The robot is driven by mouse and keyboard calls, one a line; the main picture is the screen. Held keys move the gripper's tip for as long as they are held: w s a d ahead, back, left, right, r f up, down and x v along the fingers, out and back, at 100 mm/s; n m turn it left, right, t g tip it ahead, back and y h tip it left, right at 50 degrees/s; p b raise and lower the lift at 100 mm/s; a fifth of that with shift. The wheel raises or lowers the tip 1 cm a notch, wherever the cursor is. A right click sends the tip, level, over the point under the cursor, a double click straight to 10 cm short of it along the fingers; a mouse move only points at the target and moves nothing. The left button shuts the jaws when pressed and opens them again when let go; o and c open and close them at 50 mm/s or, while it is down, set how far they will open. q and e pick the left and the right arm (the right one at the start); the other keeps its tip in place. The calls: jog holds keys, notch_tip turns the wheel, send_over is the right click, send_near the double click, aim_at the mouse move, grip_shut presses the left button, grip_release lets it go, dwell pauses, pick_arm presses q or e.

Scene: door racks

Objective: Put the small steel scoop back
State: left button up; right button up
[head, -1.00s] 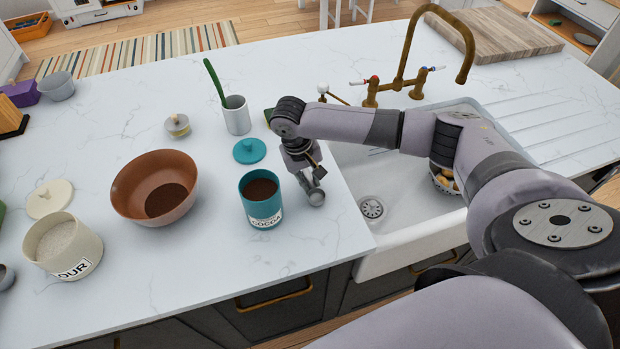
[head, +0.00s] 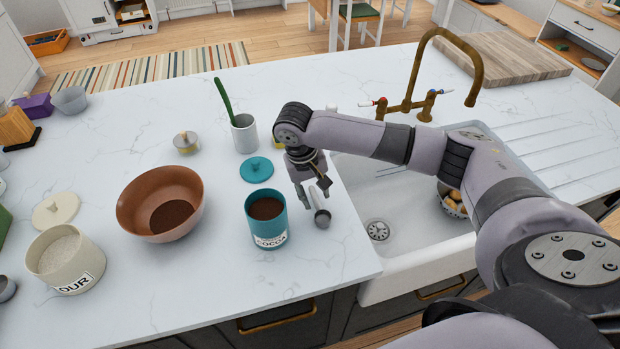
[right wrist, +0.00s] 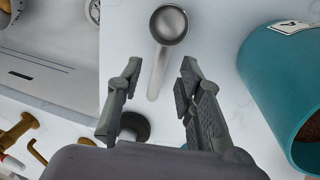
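The small steel scoop (head: 322,219) lies on the white counter, between the teal cocoa canister (head: 267,228) and the sink. In the right wrist view the scoop's round bowl (right wrist: 169,25) is beyond my fingertips, and its handle runs back between them. My right gripper (head: 314,194) is over the handle, low above the counter. Its fingers (right wrist: 160,70) are open, with a gap on each side of the handle. The cocoa canister is open, with brown powder inside; its teal lid (head: 257,169) lies behind it. My left gripper is out of view.
The sink (head: 408,237) is right of the scoop. A brown bowl (head: 140,205), a flour canister (head: 40,248) and its cream lid (head: 56,209) stand to the left. A pale crock (head: 244,136) with a green-handled tool stands behind. The counter in front is clear.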

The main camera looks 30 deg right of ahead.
notch_tip(320, 180, up, 9)
jog(key=a+b, duration=0.1)
jog(key=shift+w+a+f+b, duration=0.2)
jog(key=shift+a+b, duration=0.15)
jog(key=shift+f, duration=0.1)
